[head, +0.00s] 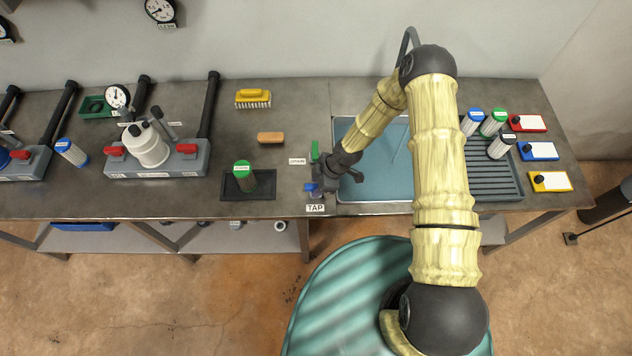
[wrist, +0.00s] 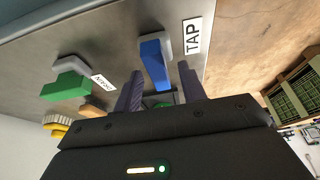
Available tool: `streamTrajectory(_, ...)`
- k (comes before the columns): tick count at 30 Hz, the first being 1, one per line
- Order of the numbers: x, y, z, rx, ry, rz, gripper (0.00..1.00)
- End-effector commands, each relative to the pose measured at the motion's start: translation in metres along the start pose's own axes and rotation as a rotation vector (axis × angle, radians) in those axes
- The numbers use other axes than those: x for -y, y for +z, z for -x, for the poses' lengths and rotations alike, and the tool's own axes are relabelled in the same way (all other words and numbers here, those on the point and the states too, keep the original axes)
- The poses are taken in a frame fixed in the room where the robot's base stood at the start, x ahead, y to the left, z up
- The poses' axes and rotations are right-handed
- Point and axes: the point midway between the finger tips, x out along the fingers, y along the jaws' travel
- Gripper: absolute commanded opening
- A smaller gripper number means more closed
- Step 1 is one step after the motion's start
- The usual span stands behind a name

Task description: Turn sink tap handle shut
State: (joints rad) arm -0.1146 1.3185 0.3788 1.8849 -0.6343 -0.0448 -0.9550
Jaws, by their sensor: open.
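The blue tap handle (head: 310,187) sits on the counter at the sink's left front corner, behind the white TAP label (head: 315,208). In the wrist view the blue handle (wrist: 153,60) is a long bar on a grey mount, with its near end between my fingers in the picture. My gripper (head: 319,188) is low at the tap; it also shows in the wrist view (wrist: 160,76), open, with a finger on each side of the handle. I see no clear contact.
A green handle (wrist: 68,86) with a DRAIN label (wrist: 104,82) stands close by. The sink (head: 375,190) lies right of my gripper. A green-capped filter (head: 242,177) on a dark tray and a wooden block (head: 271,138) are to the left.

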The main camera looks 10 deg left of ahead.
Motion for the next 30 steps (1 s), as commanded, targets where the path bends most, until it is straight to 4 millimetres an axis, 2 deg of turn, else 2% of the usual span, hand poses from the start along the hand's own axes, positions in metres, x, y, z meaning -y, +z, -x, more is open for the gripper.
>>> streamTrajectory(7,0.0003,-0.001,-0.0013,0.0,-0.001,0.002,0.41)
streamTrajectory(13,0.0013,-0.0032,-0.0019,0.0,-0.003,0.007,0.02)
streamTrajectory(14,0.0015,-0.0034,-0.002,0.0,-0.004,0.007,0.0)
streamTrajectory(30,0.0019,-0.003,-0.0038,-0.001,0.033,-0.078,0.0)
